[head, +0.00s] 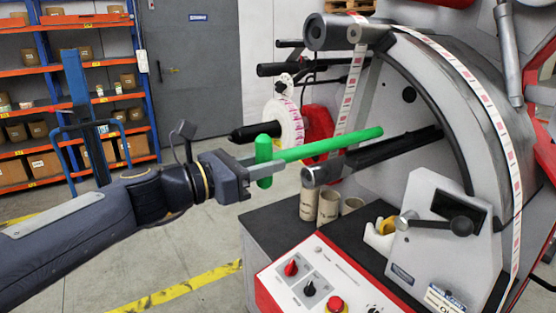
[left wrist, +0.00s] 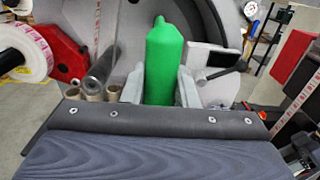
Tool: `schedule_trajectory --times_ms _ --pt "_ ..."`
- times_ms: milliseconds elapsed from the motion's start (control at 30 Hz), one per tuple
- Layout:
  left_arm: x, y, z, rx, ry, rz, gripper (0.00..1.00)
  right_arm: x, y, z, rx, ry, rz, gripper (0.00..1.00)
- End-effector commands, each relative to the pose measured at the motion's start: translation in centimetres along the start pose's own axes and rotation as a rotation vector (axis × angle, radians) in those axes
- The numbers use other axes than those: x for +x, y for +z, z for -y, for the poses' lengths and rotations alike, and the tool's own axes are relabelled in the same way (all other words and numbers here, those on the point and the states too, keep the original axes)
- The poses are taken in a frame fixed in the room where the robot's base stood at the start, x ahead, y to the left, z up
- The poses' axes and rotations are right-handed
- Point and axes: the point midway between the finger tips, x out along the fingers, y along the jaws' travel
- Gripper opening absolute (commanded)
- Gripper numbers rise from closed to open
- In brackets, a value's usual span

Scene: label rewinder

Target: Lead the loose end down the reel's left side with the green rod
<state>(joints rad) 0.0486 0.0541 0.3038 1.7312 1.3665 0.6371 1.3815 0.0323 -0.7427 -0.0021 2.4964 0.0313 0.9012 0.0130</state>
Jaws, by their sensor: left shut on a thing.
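My left gripper (head: 262,163) is shut on the grip of the green rod (head: 325,146). The rod points right and slightly up, just above a dark spindle (head: 375,154). The white label strip (head: 350,92) hangs from the top roller (head: 330,32) down to the rod; whether they touch is unclear. A white reel with pink print (head: 290,122) sits on a dark shaft behind the rod. In the left wrist view, the green rod (left wrist: 163,62) stands between both fingers, with the reel (left wrist: 24,52) at far left. My right gripper is not visible.
The machine's control panel (head: 312,278) and front lever (head: 440,222) lie below the rod. Cardboard cores (head: 328,207) stand on the black top under the spindle. Another strip run (head: 480,95) follows the curved housing. Open floor lies left of the machine.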

Motion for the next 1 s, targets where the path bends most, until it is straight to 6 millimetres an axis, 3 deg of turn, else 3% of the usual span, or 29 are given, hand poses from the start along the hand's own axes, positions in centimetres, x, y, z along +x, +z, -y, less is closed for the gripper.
schedule_trajectory --times_ms 1000 --pt "-10.3 0.1 0.0 0.001 0.002 0.001 0.00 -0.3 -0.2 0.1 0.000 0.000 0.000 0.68"
